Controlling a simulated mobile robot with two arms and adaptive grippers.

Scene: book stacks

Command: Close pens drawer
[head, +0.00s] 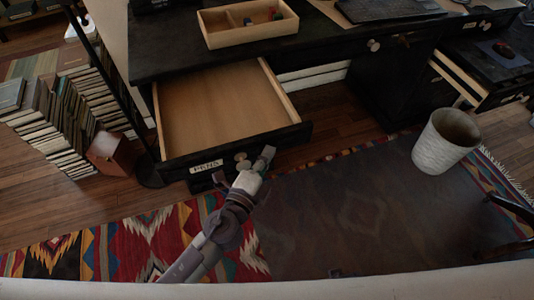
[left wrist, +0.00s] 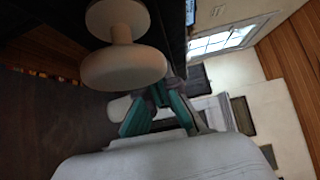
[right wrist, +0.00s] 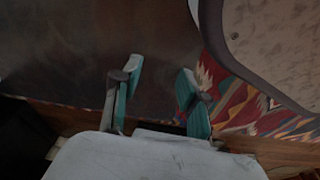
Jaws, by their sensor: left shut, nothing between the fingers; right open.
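The pens drawer (head: 215,105) is pulled out from the desk and looks empty. Its black front carries a label reading PENS (head: 206,166) and a round pale knob (head: 241,158). My left gripper (head: 248,170) is at the drawer front, beside the knob. In the left wrist view the knob (left wrist: 124,66) looms close, and my left fingers (left wrist: 162,104) are shut with nothing between them, just beyond it. Whether they touch the knob or front, I cannot tell. My right gripper (right wrist: 155,84) is open and empty in the right wrist view, outside the head view.
A wooden tray (head: 247,38) stands on the dark desk (head: 165,55) above the drawer. Another drawer (head: 456,78) is open at the right. A white wastebasket (head: 440,145) stands on the patterned rug (head: 100,245). Stacked books (head: 60,140) and a reddish box (head: 110,153) are at the left.

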